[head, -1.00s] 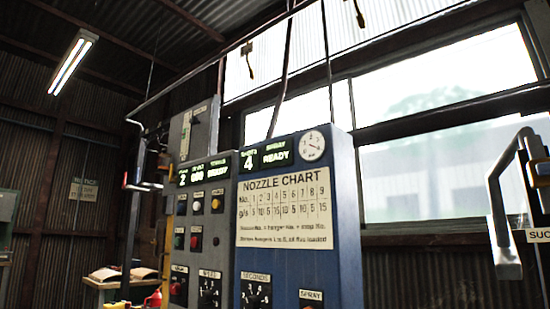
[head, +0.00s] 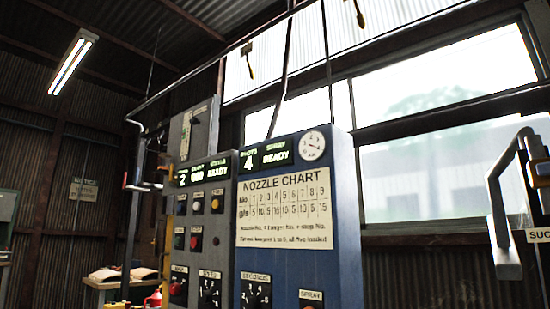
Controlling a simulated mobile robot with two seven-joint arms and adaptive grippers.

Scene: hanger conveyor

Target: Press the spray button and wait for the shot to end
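The blue spray cabinet (head: 348,210) stands in the middle of the head view. Its SPRAY label (head: 311,295) is near the bottom edge. Only the reddish top of the spray button (head: 308,307) shows below that label; the rest is cut off by the frame. The cabinet's display (head: 265,155) reads shots 4 and spray READY. A round gauge (head: 312,145) sits at its top right, above the nozzle chart (head: 284,208). Neither of my grippers is in view.
A grey control panel (head: 199,215) with knobs and buttons stands left of the cabinet. A workbench (head: 100,284) with an open book is at the lower left. Overhead, a conveyor rail with hanging hooks (head: 247,62) crosses the view. A grey handle (head: 505,235) is at the right.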

